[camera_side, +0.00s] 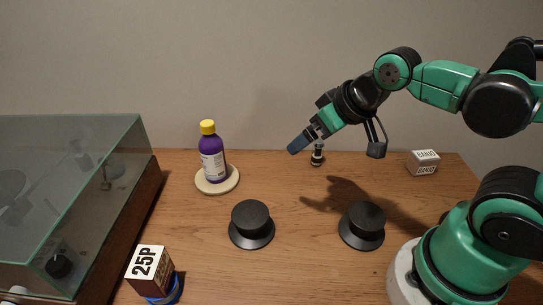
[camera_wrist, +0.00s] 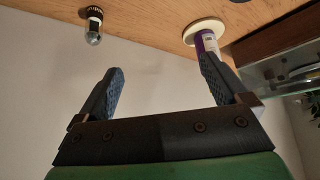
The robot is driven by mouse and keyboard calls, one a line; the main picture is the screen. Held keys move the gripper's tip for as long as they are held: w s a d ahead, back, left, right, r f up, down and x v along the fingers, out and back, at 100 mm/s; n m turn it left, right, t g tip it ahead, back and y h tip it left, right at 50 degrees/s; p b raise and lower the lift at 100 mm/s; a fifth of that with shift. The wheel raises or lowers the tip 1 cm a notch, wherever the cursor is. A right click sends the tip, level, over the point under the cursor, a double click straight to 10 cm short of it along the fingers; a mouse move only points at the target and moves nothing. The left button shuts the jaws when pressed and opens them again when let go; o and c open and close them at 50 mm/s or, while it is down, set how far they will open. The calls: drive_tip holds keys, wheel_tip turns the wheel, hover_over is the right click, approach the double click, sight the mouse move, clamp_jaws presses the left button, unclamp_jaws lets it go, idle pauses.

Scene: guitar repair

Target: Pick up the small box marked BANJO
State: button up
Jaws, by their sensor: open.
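The small white box marked BANJO (camera_side: 424,162) sits on the wooden table at the back right in the side view, beneath my raised forearm. It is not in the wrist view. My gripper (camera_side: 301,143) is in the air above the middle back of the table, to the left of the box and well apart from it. In the wrist view my gripper (camera_wrist: 168,92) has its two fingers wide apart with nothing between them. It is open and empty.
A purple bottle (camera_side: 212,157) stands on a round cream coaster (camera_side: 230,185). A small bulb-like item (camera_side: 317,156) stands near the back edge. Two black knobs (camera_side: 251,222) (camera_side: 364,223) stand mid-table. A 25P box (camera_side: 150,270) and glass-lidded case (camera_side: 75,180) are left.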

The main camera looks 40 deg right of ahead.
drive_tip(key=shift+c, duration=0.3)
drive_tip(key=n+g, duration=0.7)
drive_tip(key=n, duration=0.4)
hover_over(426, 155)
wheel_tip(426, 155, down, 7)
drive_tip(key=shift+w+r, duration=0.1)
drive_tip(key=shift+r, duration=0.1)
drive_tip(key=shift+d+f, duration=0.15)
drive_tip(key=shift+f, duration=2.65)
drive_tip(key=shift+c, duration=0.2)
